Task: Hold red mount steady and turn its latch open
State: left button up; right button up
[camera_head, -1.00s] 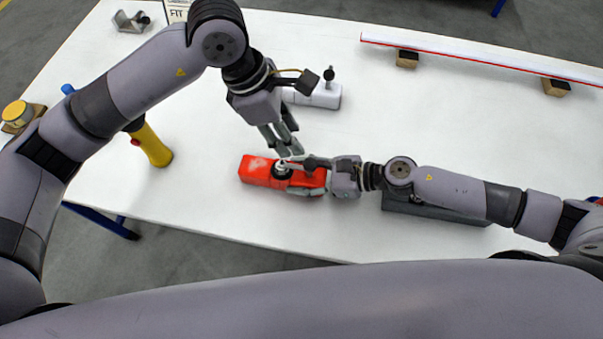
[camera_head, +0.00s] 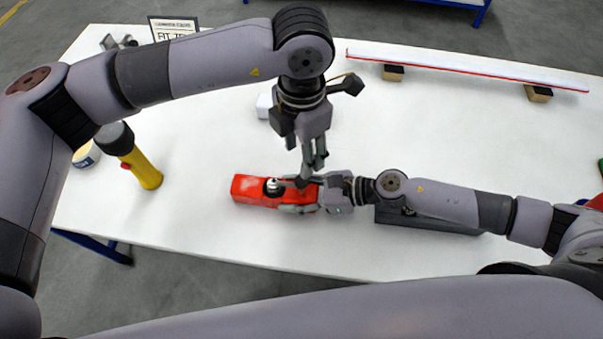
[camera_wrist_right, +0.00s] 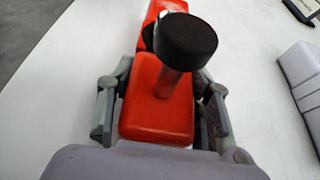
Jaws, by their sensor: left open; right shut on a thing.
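The red mount (camera_head: 248,190) lies on the white table in the head view. Its latch (camera_head: 275,185) has a dark ring with a pale centre on top; in the right wrist view a black knob on a stem (camera_wrist_right: 187,38) stands up from the mount. My right gripper (camera_head: 298,196) is shut on the right end of the red mount; its fingers flank the red body in the wrist view (camera_wrist_right: 160,112). My left gripper (camera_head: 308,172) is open, pointing down just above the right end of the mount, near the right gripper. Its exact gap to the latch is unclear.
A white block (camera_head: 264,104) sits behind my left gripper, partly hidden. A yellow flashlight-like tool (camera_head: 145,170) stands at the left. A long red-edged bar (camera_head: 460,68) on wooden blocks lies at the back right. A dark grey block (camera_head: 430,220) lies under my right arm.

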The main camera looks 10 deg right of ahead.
aim_at(301, 180)
pick_arm(q)
notch_tip(301, 180, down, 9)
jog(key=shift+f, duration=0.2)
dwell(0.3)
grip_shut()
dwell(0.4)
